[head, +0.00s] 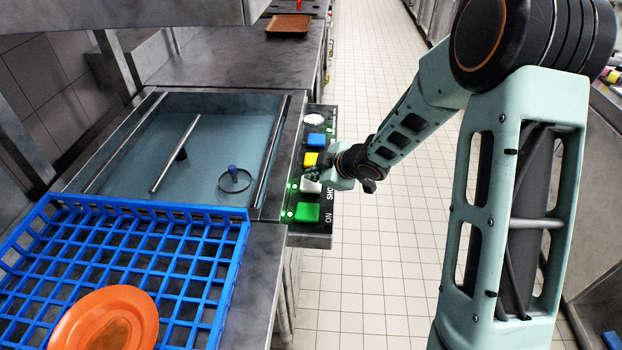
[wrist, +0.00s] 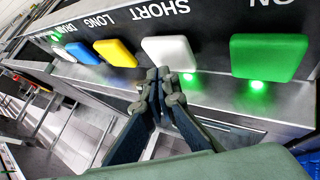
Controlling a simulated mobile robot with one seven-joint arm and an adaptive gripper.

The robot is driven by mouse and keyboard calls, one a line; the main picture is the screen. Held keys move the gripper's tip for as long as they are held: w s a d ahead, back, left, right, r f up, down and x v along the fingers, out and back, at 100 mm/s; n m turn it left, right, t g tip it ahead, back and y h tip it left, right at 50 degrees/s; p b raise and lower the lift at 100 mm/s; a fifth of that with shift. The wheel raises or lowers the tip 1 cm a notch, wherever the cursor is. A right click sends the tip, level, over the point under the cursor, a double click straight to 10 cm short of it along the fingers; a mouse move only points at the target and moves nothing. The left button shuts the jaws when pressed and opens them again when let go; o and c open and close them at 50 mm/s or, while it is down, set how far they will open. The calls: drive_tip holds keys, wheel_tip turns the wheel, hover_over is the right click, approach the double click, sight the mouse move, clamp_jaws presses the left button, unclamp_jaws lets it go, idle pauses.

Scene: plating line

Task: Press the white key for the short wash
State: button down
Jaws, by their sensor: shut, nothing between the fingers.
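The white key (head: 310,187) is on the dark control panel beside the wash tank, between the yellow and green keys. In the wrist view the white key (wrist: 167,52) is under the label SHORT, with a lit green lamp (wrist: 189,79) beside it. My gripper (wrist: 164,77) is shut and empty. Its fingertips overlap the lower edge of the white key in that view; I cannot tell whether they touch it. In the head view my gripper (head: 324,172) is at the panel, over the white key's upper right side.
The panel also bears a green key (wrist: 268,55) marked ON with a lit lamp, a yellow key (wrist: 115,53) marked LONG and a blue key (wrist: 82,53). A blue rack (head: 243,245) with an orange plate (head: 105,320) stands front left. The tiled floor right of the panel is clear.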

sight(312, 184)
drive_tip(key=shift+r, duration=0.25)
wheel_tip(312, 184, up, 5)
drive_tip(key=p, duration=0.5)
idle(0.8)
